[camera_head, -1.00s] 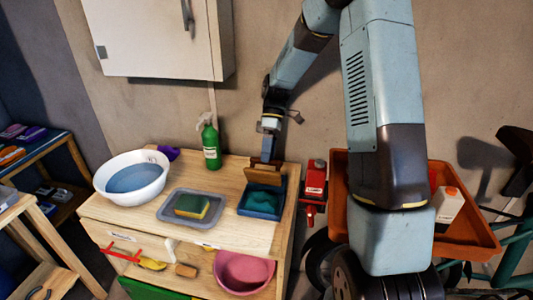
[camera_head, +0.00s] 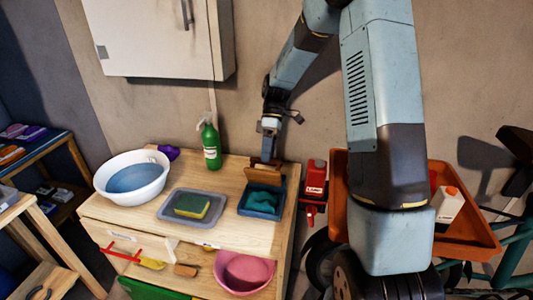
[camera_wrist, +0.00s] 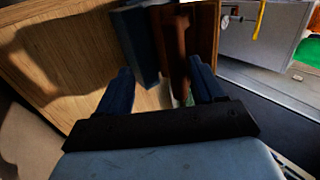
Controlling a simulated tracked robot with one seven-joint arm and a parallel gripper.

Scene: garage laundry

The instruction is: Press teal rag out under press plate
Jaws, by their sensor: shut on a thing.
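The teal rag (camera_head: 263,199) lies crumpled in a small blue tray (camera_head: 243,211) at the right end of the wooden bench. The wooden press plate (camera_head: 263,174) stands tilted at the back of the tray, above and behind the rag. My gripper (camera_head: 268,160) is shut on the plate at its upper edge. In the wrist view, my gripper (camera_wrist: 161,68) has its two blue fingers either side of the brown plate (camera_wrist: 175,40), with the blue tray (camera_wrist: 136,42) beside it. The rag cannot be made out in the wrist view.
A grey tray (camera_head: 170,216) with a sponge (camera_head: 191,206), a white basin of water (camera_head: 108,188) and a green spray bottle (camera_head: 211,146) stand left on the bench. A red container (camera_head: 314,180) and an orange cart tray (camera_head: 470,240) are to the right.

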